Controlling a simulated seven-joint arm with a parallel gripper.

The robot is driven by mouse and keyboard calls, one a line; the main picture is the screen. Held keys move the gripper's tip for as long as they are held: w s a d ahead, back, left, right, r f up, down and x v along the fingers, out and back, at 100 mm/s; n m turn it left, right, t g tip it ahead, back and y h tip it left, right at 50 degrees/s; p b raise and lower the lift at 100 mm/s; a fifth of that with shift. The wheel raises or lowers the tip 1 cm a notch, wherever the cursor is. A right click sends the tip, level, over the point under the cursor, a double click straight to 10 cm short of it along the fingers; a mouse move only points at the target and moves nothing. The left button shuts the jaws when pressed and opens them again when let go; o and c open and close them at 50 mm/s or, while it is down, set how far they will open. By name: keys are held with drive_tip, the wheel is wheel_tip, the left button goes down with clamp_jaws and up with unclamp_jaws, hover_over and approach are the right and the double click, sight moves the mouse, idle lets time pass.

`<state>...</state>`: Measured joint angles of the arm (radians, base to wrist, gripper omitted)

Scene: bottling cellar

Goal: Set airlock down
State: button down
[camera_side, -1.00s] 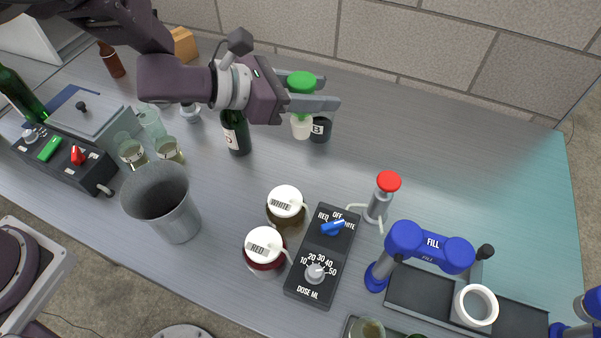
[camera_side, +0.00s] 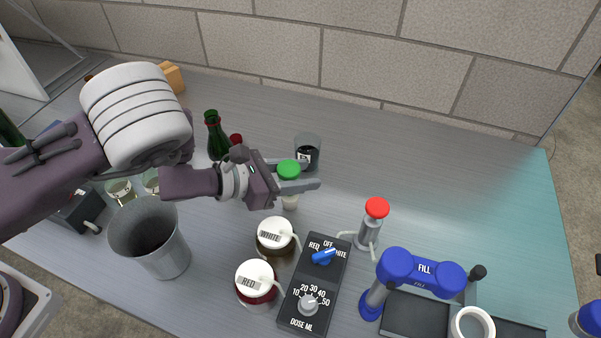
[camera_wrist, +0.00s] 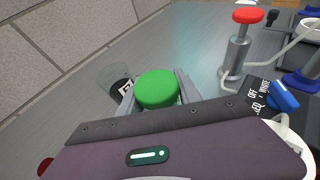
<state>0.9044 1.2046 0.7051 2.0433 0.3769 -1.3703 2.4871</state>
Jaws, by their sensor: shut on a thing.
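The airlock (camera_side: 288,169) has a round green cap and a pale lower body. My gripper (camera_side: 298,182) is shut on it, with one finger on each side below the cap. In the side view it is behind the white-lidded jar, and its pale lower end shows under the fingers. Whether that end touches the table cannot be told. In the wrist view the green cap (camera_wrist: 157,89) fills the space between the fingers (camera_wrist: 160,95) and hides what is below it.
A glass marked B (camera_side: 307,152) stands behind the gripper. In front are the WHITE jar (camera_side: 275,233), the RED jar (camera_side: 256,283) and the dose box (camera_side: 315,285). A red-topped pump (camera_side: 370,228) stands to the right. Bare table lies at the back right.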

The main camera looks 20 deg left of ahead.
drive_tip(key=shift+f, duration=0.1)
drive_tip(key=c, duration=0.8)
unclamp_jaws()
drive_tip(key=shift+c, duration=0.2)
drive_tip(key=v, duration=1.2)
